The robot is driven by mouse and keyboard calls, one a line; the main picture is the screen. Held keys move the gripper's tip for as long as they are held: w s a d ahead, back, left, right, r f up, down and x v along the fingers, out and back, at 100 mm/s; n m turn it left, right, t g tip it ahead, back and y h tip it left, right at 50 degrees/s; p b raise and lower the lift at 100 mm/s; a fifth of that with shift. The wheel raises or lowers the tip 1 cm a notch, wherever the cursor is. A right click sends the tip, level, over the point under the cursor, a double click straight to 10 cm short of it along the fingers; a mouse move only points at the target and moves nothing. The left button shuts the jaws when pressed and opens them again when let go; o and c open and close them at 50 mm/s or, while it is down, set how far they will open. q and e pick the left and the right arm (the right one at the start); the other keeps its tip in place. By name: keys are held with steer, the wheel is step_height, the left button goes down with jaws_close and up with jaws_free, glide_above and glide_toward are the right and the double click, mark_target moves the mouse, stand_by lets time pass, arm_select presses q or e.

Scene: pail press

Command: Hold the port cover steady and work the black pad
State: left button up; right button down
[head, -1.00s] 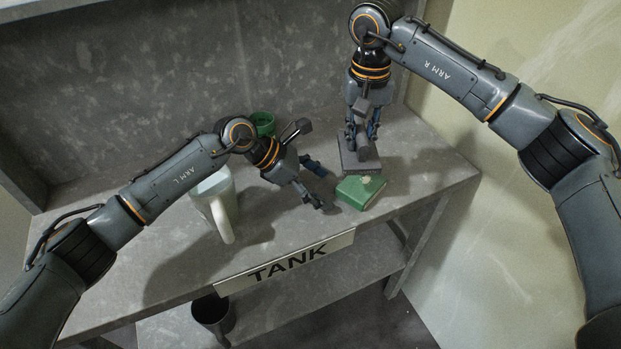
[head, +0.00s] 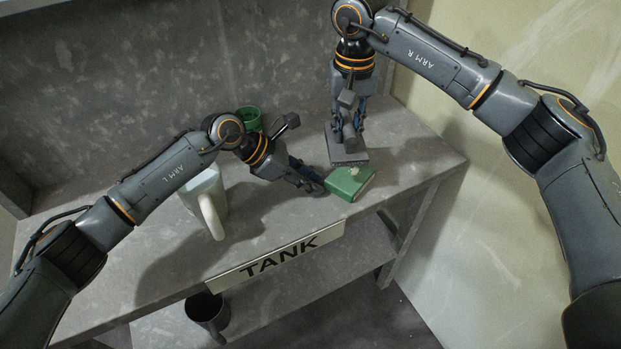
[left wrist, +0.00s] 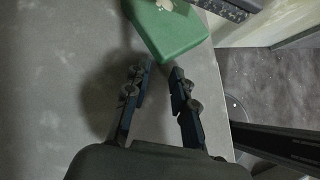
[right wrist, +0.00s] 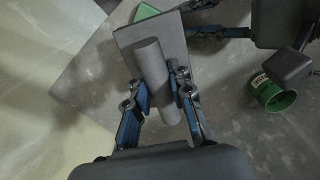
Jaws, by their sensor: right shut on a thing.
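The port cover appears to be the green block (head: 352,183) with a pale patch on top, lying near the shelf's front right edge. It also shows at the top of the left wrist view (left wrist: 170,35). My left gripper (head: 318,184) is low beside its left side, open and empty, with its fingertips just short of it. The dark grey pad (head: 348,157) is a flat plate with a round bar handle (right wrist: 150,58). My right gripper (right wrist: 158,88) is shut on that handle, behind the green block. I cannot tell whether the pad touches the shelf.
A pale jug (head: 212,200) with a handle stands left of my left gripper. A green cup (head: 249,118) is behind it. The grey shelf (head: 270,222) carries a TANK sign (head: 275,258). A dark mug (head: 207,312) is on the lower shelf. A wall (head: 500,190) closes the right.

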arm_select(q)
steer(key=v, duration=1.2)
steer(key=shift+w, duration=0.1)
